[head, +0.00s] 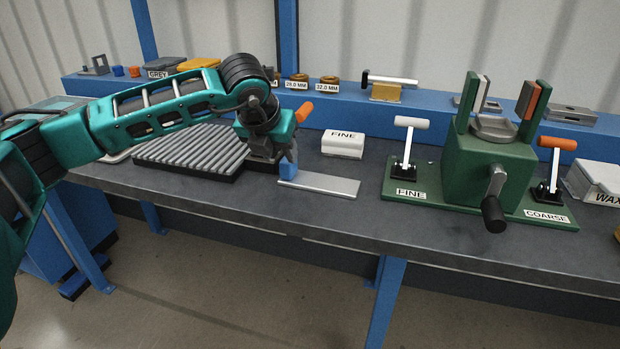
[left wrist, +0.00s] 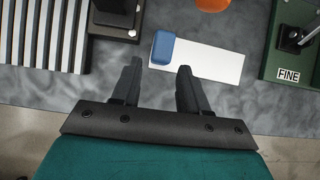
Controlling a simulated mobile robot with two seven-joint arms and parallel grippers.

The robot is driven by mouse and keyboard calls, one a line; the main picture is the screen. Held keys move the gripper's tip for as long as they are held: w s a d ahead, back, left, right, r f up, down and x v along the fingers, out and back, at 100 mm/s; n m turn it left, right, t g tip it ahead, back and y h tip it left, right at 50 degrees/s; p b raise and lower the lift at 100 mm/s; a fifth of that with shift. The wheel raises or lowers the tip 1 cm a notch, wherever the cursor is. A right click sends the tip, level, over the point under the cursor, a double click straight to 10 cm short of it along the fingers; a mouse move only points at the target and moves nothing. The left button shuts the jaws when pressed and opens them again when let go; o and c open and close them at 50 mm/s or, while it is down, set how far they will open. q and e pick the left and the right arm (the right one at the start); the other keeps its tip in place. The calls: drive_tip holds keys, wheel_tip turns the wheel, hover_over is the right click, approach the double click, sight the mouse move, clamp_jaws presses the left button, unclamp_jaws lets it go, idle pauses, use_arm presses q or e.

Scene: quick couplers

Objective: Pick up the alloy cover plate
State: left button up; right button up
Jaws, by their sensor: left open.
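My left gripper (head: 267,158) hangs low over the bench, its fingers spread and empty. In the left wrist view its fingertips (left wrist: 156,76) are apart over bare bench top, just short of a flat pale metal plate (head: 325,186). The plate lies flat with a blue block (head: 288,171) at its left end. In the left wrist view the plate (left wrist: 210,62) and block (left wrist: 163,48) lie ahead, mostly to the right of the fingers. I cannot tell for certain that this plate is the alloy cover plate. My right gripper is not in view.
A ribbed grey rack (head: 190,150) stands left of the plate. A white FINE block (head: 342,144) is behind it. A green fixture (head: 484,165) with levers stands right. Slotted grey pieces (head: 568,115) sit on the blue back shelf. The bench front is clear.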

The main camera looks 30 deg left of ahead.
sight(291, 176)
use_arm(q)
drive_tip(key=shift+w+r+x, duration=0.1)
drive_tip(key=shift+w+x, duration=0.05)
drive_tip(key=shift+x, duration=0.95)
drive_tip(key=shift+w+r+x, duration=0.1)
drive_tip(key=shift+w+x, duration=0.05)
drive_tip(key=shift+x, duration=0.9)
drive_tip(key=shift+w+r+x, duration=0.1)
drive_tip(key=shift+w+x, duration=0.05)
drive_tip(key=shift+x, duration=0.95)
drive_tip(key=shift+r, duration=0.1)
clamp_jaws()
